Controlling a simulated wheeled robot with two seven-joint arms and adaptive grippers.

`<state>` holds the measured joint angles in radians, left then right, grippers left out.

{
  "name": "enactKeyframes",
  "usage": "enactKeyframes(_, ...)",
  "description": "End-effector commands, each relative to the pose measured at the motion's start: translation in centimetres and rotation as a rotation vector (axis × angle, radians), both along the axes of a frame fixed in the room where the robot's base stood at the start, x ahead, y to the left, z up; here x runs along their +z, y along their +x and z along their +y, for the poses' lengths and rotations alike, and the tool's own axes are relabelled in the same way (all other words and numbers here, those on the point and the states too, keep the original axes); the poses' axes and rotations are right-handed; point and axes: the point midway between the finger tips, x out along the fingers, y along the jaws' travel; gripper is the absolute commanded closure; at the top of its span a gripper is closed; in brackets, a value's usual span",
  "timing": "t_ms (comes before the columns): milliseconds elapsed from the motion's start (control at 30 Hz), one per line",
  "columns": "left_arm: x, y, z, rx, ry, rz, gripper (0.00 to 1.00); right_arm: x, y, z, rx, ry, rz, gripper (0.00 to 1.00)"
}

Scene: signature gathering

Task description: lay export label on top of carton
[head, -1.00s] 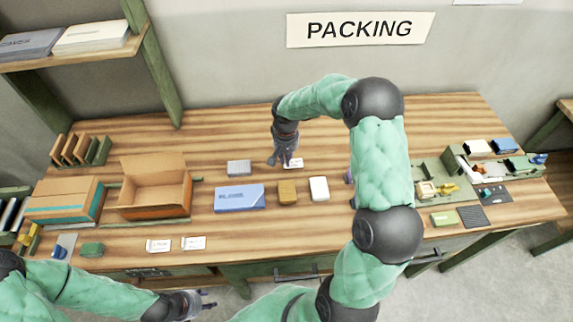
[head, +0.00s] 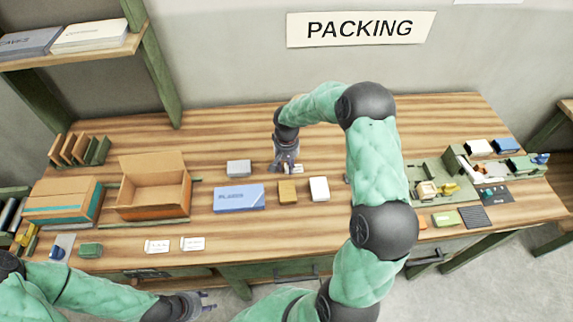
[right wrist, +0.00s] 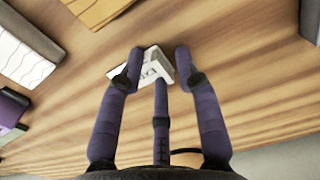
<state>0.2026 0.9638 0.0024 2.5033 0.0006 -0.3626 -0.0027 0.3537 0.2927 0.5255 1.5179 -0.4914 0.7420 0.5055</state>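A small white printed label (head: 298,168) lies near the middle of the table. It also shows in the right wrist view (right wrist: 152,68), between my fingertips; I cannot read its print. My right gripper (head: 286,170) is low over it, with its fingers spread; I cannot tell whether they touch it. A closed brown carton (head: 62,190) with a teal band lies at the left. An open carton (head: 150,205) with raised flaps stands beside it. My left gripper (head: 207,302) is in front of the table's front edge, fingers apart and empty.
Two white cards (head: 157,246) (head: 192,243) lie near the front edge. A grey box (head: 239,168), a blue box (head: 238,198), a tan box (head: 287,192) and a white box (head: 319,189) stand close to my right gripper. The back of the table is clear.

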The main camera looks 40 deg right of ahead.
Motion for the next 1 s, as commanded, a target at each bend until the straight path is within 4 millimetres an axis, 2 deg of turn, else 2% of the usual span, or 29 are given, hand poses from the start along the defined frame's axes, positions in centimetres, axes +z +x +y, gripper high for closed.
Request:
enactKeyframes(267, 0.4, 0.0, 0.0, 0.0, 0.0, 0.0, 0.6, 0.9, 0.1, 0.0, 0.0, -0.001, -0.002, 0.66)
enactKeyframes(700, 1.7, 0.0, 0.0, 0.0, 0.0, 0.0, 0.6, 9.2, 0.1, 0.0, 0.001, -0.002, -0.004, 0.66)
enactKeyframes(933, 2.1, 0.0, 0.0, 0.0, 0.0, 0.0, 0.6, 11.8, 0.0, -0.1, 0.0, -0.001, -0.002, 0.66)
enactKeyframes(967, 2.1, 0.0, 0.0, 0.0, 0.0, 0.0, 0.6, 12.0, 0.0, -0.1, 0.0, -0.001, -0.002, 0.6)
enactKeyframes(1000, 2.2, 0.0, 0.0, 0.0, 0.0, 0.0, 0.6, 12.1, 0.0, 0.0, 0.0, 0.0, 0.0, 0.6)
